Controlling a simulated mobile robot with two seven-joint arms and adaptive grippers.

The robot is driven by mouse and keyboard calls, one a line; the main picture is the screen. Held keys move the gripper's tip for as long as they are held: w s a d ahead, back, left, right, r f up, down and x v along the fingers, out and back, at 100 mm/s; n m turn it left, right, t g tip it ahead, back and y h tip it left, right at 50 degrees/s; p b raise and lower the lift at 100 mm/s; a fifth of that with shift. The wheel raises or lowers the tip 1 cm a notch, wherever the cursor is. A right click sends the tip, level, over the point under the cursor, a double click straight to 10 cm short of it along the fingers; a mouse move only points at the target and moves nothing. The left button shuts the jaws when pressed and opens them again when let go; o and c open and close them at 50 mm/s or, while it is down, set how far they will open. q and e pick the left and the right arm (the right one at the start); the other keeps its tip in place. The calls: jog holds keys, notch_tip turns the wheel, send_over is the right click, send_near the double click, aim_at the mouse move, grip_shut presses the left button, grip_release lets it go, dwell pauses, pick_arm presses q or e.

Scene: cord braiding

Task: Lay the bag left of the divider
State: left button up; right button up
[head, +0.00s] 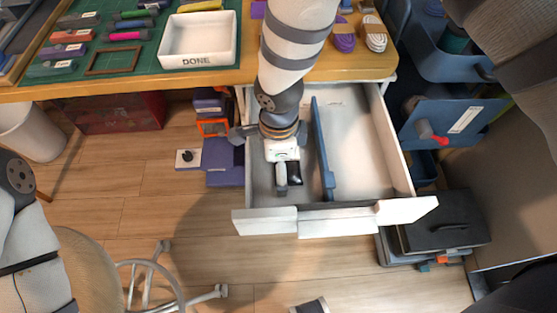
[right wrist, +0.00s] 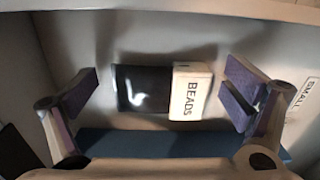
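The bag is dark with a white label reading BEADS (right wrist: 190,92). In the right wrist view it lies flat, apparently on the drawer floor, beside the blue divider (right wrist: 170,143). In the head view its dark part (head: 295,174) shows in the compartment left of the divider (head: 322,150), partly hidden by my right gripper (head: 281,165). My right gripper reaches down over the bag. In the right wrist view its fingers (right wrist: 160,95) are wide apart, one off each end of the bag, with gaps and no contact. My left gripper is out of view.
The open white drawer (head: 345,215) hangs below the wooden table (head: 236,78). Its right compartment (head: 355,150) looks empty. A label reading SMALL (right wrist: 300,93) is on a drawer wall. A white DONE tray (head: 198,62) is on the green mat. Blue bins (head: 450,115) stand at right.

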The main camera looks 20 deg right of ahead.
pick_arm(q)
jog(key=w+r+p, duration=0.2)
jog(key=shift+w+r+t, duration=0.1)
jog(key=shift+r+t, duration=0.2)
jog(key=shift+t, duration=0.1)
pick_arm(e)
notch_tip(320, 180, up, 12)
jog(key=shift+r, duration=0.2)
jog(key=shift+s, duration=0.1)
